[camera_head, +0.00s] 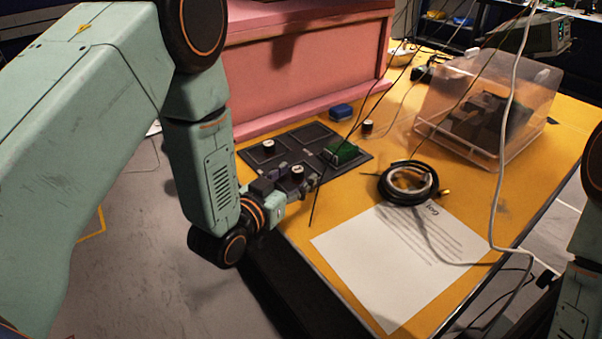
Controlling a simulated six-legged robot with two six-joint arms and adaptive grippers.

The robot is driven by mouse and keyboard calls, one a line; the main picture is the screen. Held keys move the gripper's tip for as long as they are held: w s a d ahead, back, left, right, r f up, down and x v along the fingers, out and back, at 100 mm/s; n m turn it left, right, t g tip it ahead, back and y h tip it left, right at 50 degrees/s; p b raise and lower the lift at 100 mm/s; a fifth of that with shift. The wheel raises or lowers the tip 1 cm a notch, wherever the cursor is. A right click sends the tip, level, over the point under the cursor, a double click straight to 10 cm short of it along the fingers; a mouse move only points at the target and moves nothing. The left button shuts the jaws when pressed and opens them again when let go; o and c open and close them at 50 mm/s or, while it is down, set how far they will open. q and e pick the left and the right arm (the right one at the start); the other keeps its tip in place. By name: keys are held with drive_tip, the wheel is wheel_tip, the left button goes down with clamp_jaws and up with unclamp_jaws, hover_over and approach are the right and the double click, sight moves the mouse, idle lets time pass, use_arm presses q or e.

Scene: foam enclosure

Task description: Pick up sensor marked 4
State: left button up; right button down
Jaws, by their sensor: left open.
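A black tray (310,134) with compartments lies on the yellow table. One small dark sensor with a white top (268,146) stands in its back left compartment. Another white-topped sensor (297,171) is at the tray's front, right by my left gripper (303,182). The gripper is open, low over the tray's front edge; I cannot tell whether its fingers are around that sensor or beside it. A third dark, pale-topped piece (367,125) stands on the table right of the tray. Any number marks are too small to read. My right gripper is out of view.
A green piece (343,152) sits in the tray's right part. Behind are a pink foam block (305,75) and a blue box (341,112). Right are a coiled black cable (388,185), a paper sheet (385,270) and a clear bin (480,143). Thin cables hang in front.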

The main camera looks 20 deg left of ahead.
use_arm(q)
drive_tip(key=shift+w+f, duration=0.1)
drive_tip(key=shift+w, duration=0.35)
drive_tip(key=shift+w+a+f, duration=0.15)
drive_tip(key=shift+w+a, duration=0.05)
drive_tip(key=shift+a, duration=0.15)
drive_tip(key=shift+s+d, duration=0.1)
drive_tip(key=shift+d, duration=0.25)
drive_tip(key=shift+c, duration=1.2)
drive_tip(key=shift+a, duration=0.25)
drive_tip(key=c, duration=0.6)
drive_tip(key=shift+d, duration=0.2)
clamp_jaws()
